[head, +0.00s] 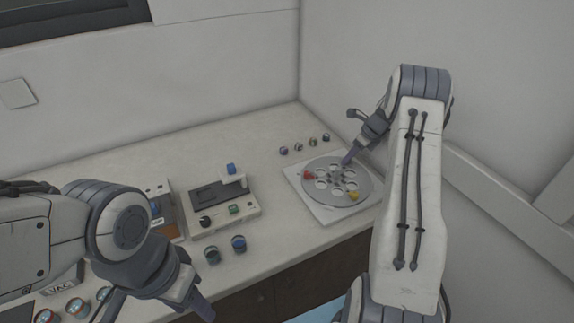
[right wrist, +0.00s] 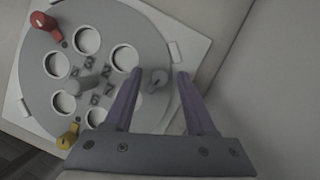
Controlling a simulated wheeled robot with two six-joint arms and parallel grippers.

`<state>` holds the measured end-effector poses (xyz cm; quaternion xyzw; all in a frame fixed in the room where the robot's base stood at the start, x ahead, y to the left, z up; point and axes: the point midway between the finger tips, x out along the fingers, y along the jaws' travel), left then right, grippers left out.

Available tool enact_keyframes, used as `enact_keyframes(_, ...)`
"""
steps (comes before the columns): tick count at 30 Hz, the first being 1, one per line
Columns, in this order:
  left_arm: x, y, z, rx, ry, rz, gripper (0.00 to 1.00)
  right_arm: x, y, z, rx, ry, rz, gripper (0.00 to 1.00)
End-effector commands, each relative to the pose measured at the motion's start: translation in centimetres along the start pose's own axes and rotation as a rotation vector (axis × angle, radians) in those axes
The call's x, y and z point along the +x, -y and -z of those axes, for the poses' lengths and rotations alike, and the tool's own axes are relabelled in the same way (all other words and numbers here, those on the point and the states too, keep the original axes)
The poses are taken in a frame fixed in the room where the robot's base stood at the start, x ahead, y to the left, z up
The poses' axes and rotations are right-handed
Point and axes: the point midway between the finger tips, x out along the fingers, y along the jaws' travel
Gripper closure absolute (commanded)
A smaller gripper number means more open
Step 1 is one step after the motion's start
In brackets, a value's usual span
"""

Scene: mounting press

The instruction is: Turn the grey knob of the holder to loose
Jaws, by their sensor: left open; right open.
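The holder is a round grey disc (head: 318,196) with a ring of holes, on a white square plate (head: 331,216). In the right wrist view a small grey knob (right wrist: 157,83) sits near the disc's rim. A red knob (right wrist: 42,22) and a yellow knob (right wrist: 68,137) are elsewhere on the rim. A grey raised piece (right wrist: 85,85) stands at the centre among numerals. My right gripper (right wrist: 160,74) is open, its fingertips either side of the grey rim knob in the picture; contact cannot be told. My left gripper (head: 160,306) is open at the lower left, away from the holder.
A press-like device (head: 222,199) with a black knob and green button stands left of the holder. Two jars (head: 238,243) stand in front of it. Several small cylinders (head: 298,146) line up behind the holder. A wall is close on the right.

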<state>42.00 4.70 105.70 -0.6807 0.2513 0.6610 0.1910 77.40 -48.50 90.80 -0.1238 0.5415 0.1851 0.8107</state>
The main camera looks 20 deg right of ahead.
Motion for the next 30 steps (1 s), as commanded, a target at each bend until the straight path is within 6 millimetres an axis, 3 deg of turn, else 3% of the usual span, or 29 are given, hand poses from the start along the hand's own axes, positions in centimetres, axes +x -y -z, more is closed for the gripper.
enact_keyframes(9,1.4,0.1,-0.1,0.0,0.0,0.0,0.5,0.1,-0.4,-0.1,0.332,0.0,0.139,0.44)
enact_keyframes(23,0.3,0.0,0.0,0.0,0.0,0.0,0.5,0.0,-0.5,-0.2,0.7,-0.002,0.292,0.44)
enact_keyframes(30,0.9,0.1,-0.1,0.0,0.0,0.0,0.5,-4.7,-1.7,-0.7,0.706,0.004,0.296,0.44)
